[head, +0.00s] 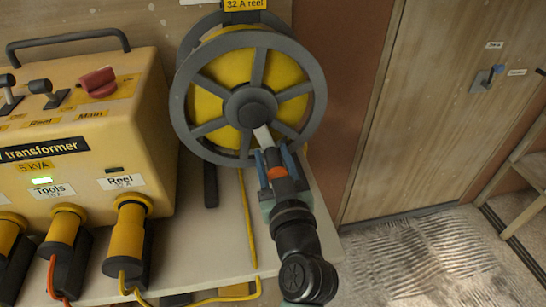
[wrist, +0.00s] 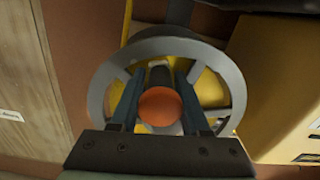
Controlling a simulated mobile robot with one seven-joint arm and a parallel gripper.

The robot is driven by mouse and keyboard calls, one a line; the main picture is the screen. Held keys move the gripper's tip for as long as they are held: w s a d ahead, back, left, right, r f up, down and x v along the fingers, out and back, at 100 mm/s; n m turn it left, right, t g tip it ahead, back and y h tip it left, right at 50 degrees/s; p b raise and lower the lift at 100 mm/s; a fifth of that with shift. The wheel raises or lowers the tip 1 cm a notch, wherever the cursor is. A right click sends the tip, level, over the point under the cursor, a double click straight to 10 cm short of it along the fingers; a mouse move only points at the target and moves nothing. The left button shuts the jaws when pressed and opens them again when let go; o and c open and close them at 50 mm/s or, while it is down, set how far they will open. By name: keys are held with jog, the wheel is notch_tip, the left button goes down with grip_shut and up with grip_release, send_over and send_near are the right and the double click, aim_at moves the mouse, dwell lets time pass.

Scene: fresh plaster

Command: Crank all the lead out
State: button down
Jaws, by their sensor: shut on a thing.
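The cable reel (head: 319,95), labelled 32 A reel, stands upright at the back of the bench, with a grey spoked wheel and yellow lead (head: 203,103) wound behind it. A pale crank arm (head: 264,137) runs from the hub to lower right. My gripper (head: 273,160) is shut on the crank handle (head: 277,172), which has an orange end. In the wrist view the orange end (wrist: 160,106) sits between the two fingers, in front of the reel's wheel (wrist: 98,88). Loose yellow lead (head: 246,205) hangs from the reel to the bench front. The fingers partly hide the handle.
A yellow transformer (head: 90,125) with switches and several plugs stands left of the reel. A yellow plug (head: 130,225) sits in its Reel socket.

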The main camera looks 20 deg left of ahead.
aim_at(283, 69)
jog(key=shift+d, duration=0.1)
dwell(0.3)
